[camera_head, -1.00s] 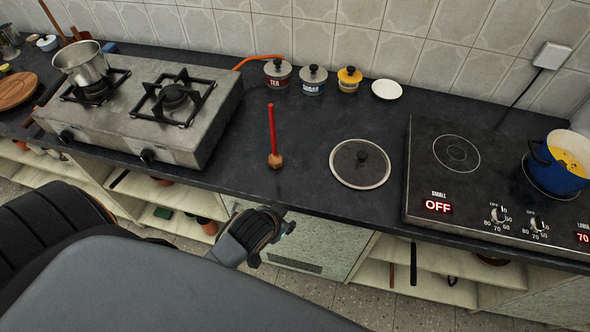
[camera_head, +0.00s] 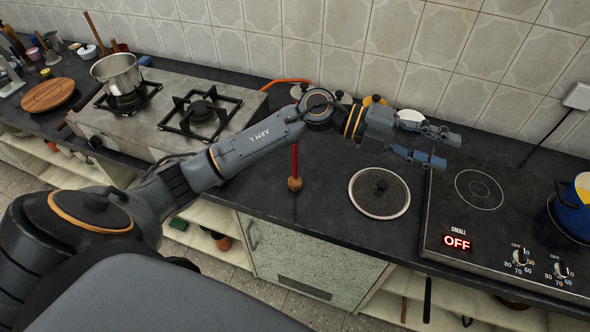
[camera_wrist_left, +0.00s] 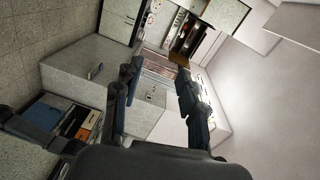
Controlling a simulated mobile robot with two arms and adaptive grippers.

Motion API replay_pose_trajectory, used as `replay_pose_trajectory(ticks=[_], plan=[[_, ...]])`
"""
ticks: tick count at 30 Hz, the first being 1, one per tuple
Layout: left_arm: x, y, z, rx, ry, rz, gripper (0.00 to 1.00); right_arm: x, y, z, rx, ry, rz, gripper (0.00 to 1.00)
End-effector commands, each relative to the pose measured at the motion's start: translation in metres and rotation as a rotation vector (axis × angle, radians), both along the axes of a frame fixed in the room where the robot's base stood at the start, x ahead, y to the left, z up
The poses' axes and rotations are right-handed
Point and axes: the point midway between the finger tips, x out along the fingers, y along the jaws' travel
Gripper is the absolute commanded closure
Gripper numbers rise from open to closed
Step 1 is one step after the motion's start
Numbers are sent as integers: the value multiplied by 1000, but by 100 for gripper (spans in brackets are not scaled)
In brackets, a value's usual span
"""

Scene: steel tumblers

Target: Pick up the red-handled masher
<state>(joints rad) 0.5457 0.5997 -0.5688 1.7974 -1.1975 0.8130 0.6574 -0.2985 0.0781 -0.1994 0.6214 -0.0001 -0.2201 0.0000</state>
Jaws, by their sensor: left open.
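The red-handled masher (camera_head: 295,178) stands upright on the dark counter in the head view. Its wooden end rests on the counter, and my left arm hides the upper part of its red handle. My left gripper (camera_head: 436,148) is open and empty, to the right of the masher and above the counter between the round lid and the glass cooktop. Its open fingers also show in the left wrist view (camera_wrist_left: 158,98), with nothing between them. The masher does not show in the left wrist view. My right gripper is not in view.
A round lid (camera_head: 379,193) lies right of the masher. A gas stove (camera_head: 150,128) with a steel pot (camera_head: 118,72) is at the left. An electric cooktop (camera_head: 470,225) with a blue pot (camera_head: 574,210) is at the right. Jars at the wall are partly hidden by my arm.

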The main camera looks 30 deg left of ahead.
Motion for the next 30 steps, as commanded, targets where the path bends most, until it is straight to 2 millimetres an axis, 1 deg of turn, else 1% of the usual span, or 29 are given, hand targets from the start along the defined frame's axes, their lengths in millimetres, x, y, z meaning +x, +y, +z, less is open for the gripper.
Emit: replay_pose_trajectory(ticks=[1,2,3,5,6,8,9,11,12,15,16,18,20,22,26,30], plan=[[0,10,-10,143,-19,-53,59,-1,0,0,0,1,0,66],[0,18,-19,230,-20,-81,59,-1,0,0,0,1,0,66],[0,32,-30,348,-14,-112,59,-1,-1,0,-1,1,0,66],[3,60,-44,530,5,-137,59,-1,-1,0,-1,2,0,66],[5,82,-51,651,27,-143,59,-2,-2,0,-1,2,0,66],[10,121,-58,830,72,-132,59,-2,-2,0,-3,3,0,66],[12,148,-59,940,110,-116,59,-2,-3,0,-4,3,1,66],[15,188,-56,1088,171,-79,59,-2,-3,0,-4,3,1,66],[15,212,-52,1173,212,-52,59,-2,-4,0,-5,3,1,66],[12,261,-40,1331,307,18,59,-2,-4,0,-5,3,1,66],[11,271,-36,1363,330,35,59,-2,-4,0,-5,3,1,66],[8,289,-29,1419,370,65,59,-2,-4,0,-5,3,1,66],[6,297,-28,1445,394,79,59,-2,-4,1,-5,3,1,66],[5,301,-32,1457,405,85,59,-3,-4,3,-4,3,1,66],[3,301,-54,1459,408,80,59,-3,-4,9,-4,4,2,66],[3,300,-82,1456,406,79,59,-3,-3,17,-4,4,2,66]])
